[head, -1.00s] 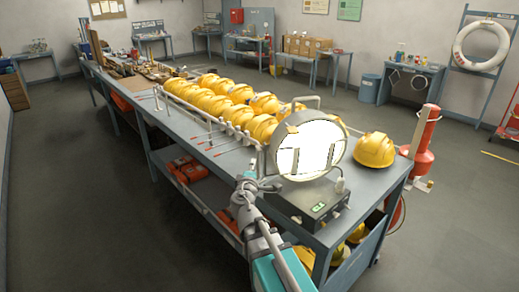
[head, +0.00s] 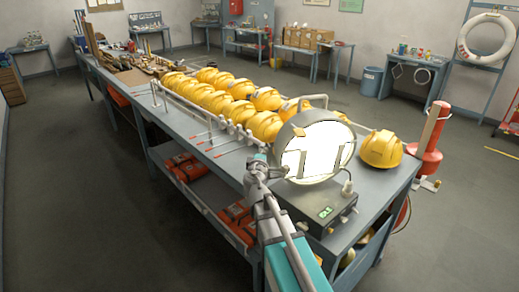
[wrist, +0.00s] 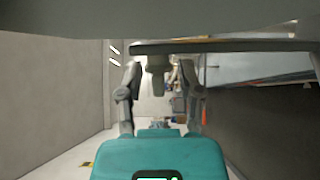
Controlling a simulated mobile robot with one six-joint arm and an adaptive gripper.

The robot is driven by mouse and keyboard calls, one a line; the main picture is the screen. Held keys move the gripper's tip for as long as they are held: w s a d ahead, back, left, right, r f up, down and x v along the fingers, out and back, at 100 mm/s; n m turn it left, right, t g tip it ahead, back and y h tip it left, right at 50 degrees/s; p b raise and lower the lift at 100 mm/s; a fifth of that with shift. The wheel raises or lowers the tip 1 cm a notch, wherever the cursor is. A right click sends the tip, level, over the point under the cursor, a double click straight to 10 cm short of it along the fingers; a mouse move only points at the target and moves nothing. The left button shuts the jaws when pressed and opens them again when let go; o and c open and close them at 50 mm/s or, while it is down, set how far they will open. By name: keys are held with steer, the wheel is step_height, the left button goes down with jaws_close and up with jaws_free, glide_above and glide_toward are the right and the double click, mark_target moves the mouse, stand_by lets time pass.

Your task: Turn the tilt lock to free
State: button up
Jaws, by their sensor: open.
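A round floodlight (head: 318,152) with a bright white face and a top handle stands at the near end of the long bench. My gripper (head: 262,170) is at its lower left side. The tilt lock cannot be made out in the head view. In the wrist view my gripper (wrist: 160,95) is open, one finger on each side of a short grey rounded piece (wrist: 156,75). This piece hangs beneath a dark bar; I cannot tell for sure that it is the tilt lock, or whether the fingers touch it.
A grey box with a green display (head: 323,213) stands below the light. Rows of yellow helmets (head: 215,98) fill the bench (head: 180,125) behind it, and one helmet (head: 381,149) sits to the right. A red cylinder (head: 430,150) stands beyond the bench end.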

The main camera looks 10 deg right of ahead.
steer(key=shift+w+d, duration=0.15)
steer(key=shift+w, duration=0.1)
jaws_close()
steer(key=shift+a, duration=0.25)
steer(key=shift+d, duration=0.15)
steer(key=shift+r, duration=0.1)
